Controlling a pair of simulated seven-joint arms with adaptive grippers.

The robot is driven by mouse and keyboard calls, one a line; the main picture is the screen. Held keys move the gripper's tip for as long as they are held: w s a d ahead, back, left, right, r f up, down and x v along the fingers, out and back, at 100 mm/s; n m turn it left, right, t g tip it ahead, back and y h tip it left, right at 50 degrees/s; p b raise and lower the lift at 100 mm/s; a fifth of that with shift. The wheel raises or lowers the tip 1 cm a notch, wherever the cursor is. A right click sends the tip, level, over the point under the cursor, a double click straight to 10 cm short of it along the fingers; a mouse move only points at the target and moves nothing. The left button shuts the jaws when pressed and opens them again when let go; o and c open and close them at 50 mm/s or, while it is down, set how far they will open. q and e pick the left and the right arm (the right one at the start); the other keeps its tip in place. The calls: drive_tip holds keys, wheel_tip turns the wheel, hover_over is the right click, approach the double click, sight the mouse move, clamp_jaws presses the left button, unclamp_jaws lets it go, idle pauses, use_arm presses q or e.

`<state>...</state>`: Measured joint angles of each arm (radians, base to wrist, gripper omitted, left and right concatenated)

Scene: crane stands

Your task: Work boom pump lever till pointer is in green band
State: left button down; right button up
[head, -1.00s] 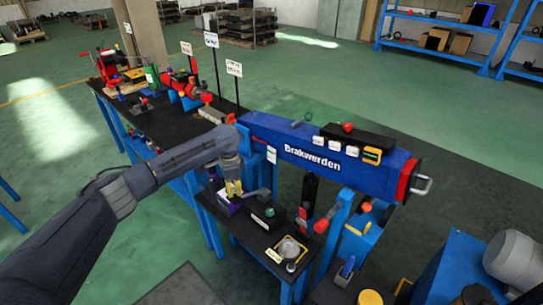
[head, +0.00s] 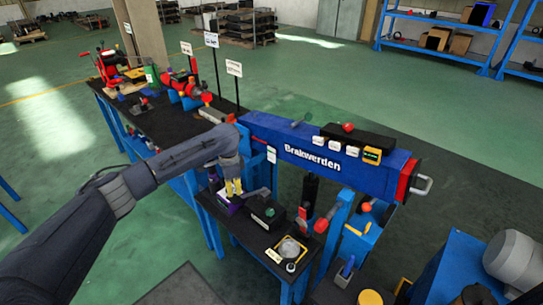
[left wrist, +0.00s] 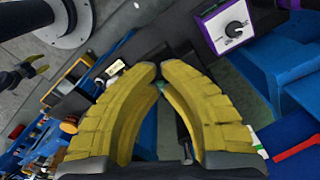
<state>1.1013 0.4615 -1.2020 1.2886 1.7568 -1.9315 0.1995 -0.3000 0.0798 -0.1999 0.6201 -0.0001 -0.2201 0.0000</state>
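My left gripper (head: 233,187) points down at a small purple box (head: 229,206) on the near bench. In the left wrist view, its yellow fingers (left wrist: 160,72) arch together at the tips, and I see nothing held. The purple box (left wrist: 236,26) there has a white dial with a dark knob, beyond the fingertips. A round gauge-like dial (head: 290,248) is nearby, pointer unreadable. My right gripper (left wrist: 36,72) seems to show at the left edge.
A black box (head: 268,216) with a grey handle stands right of the purple box. A long dark bench (head: 150,125) with red devices and signs runs behind. A motor (head: 512,258) on a blue unit is at lower right.

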use_arm(q)
drive_tip(key=shift+f, duration=0.1)
idle(0.3)
drive_tip(key=shift+f, duration=4.85)
drive_tip(key=shift+r, duration=4.75)
drive_tip(key=shift+r, duration=0.2)
